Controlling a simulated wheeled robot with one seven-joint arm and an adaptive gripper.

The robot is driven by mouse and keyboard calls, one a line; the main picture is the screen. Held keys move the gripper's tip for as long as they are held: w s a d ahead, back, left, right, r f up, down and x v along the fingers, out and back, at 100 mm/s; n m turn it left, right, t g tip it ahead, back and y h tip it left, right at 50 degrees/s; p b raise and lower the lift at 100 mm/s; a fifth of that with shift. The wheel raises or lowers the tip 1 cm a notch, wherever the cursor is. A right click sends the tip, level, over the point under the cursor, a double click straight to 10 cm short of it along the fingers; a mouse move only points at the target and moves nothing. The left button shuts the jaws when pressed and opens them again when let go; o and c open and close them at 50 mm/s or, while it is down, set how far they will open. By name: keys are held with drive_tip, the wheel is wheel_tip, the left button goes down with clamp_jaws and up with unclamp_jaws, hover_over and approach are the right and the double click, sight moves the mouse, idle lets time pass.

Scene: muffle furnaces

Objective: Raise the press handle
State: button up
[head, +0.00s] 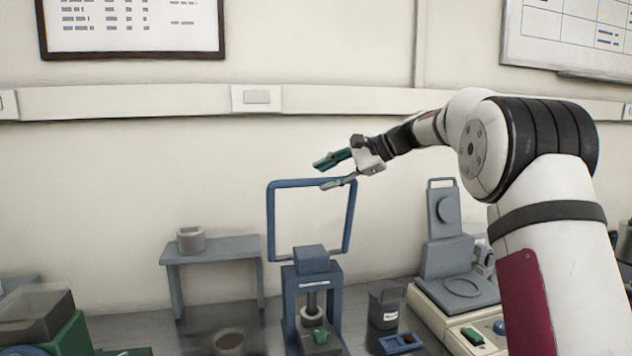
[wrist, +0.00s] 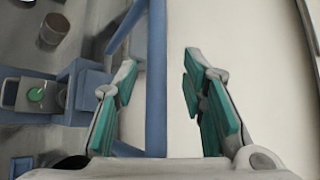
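The press handle (head: 300,183) is a blue rectangular loop standing upright above the blue press (head: 311,260). My gripper (head: 322,176) is at the loop's upper right corner in the head view, its fingers pointing left. In the wrist view my gripper (wrist: 160,65) is open, with green pads apart. A blue bar of the handle (wrist: 157,100) shows between the fingers, with gaps on both sides. I cannot tell how deep the bar lies between the pads. A green piece (head: 320,336) sits on the press base under the ram; it also shows in the wrist view (wrist: 37,94).
A grey stand (head: 215,246) with a small pot (head: 190,240) is left of the press. A dark cup (head: 384,308) and a grey instrument (head: 448,258) are to the right. The wall is behind. The space above the handle looks clear.

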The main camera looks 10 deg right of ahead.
drive_tip(key=v, duration=0.7)
drive_tip(key=shift+s+r, duration=0.15)
drive_tip(key=s+a+f+n+g+h, duration=0.1)
drive_tip(key=s+a+n+h, duration=0.15)
drive_tip(key=s, duration=0.45)
drive_tip(key=s+a+f+n+g+h, duration=0.1)
drive_tip(key=s+a+f+n, duration=0.1)
drive_tip(key=s+a, duration=0.35)
drive_tip(key=s+a+f+n+h, duration=0.1)
drive_tip(key=s+a+n+h, duration=0.1)
drive_tip(key=s, duration=0.7)
drive_tip(key=s+f+n+h, duration=0.1)
drive_tip(key=s+f+n, duration=0.1)
drive_tip(key=s+f, duration=0.2)
drive_tip(key=s+d+f+n+h, duration=0.1)
drive_tip(key=s+f, duration=0.4)
drive_tip(key=s, duration=0.6)
drive_tip(key=s+d+f+n+h, duration=0.1)
drive_tip(key=s+f+n+h, duration=0.1)
drive_tip(key=s+f+n, duration=0.2)
drive_tip(key=s, duration=0.3)
drive_tip(key=shift+s+f+h, duration=0.15)
drive_tip(key=shift+h, duration=0.2)
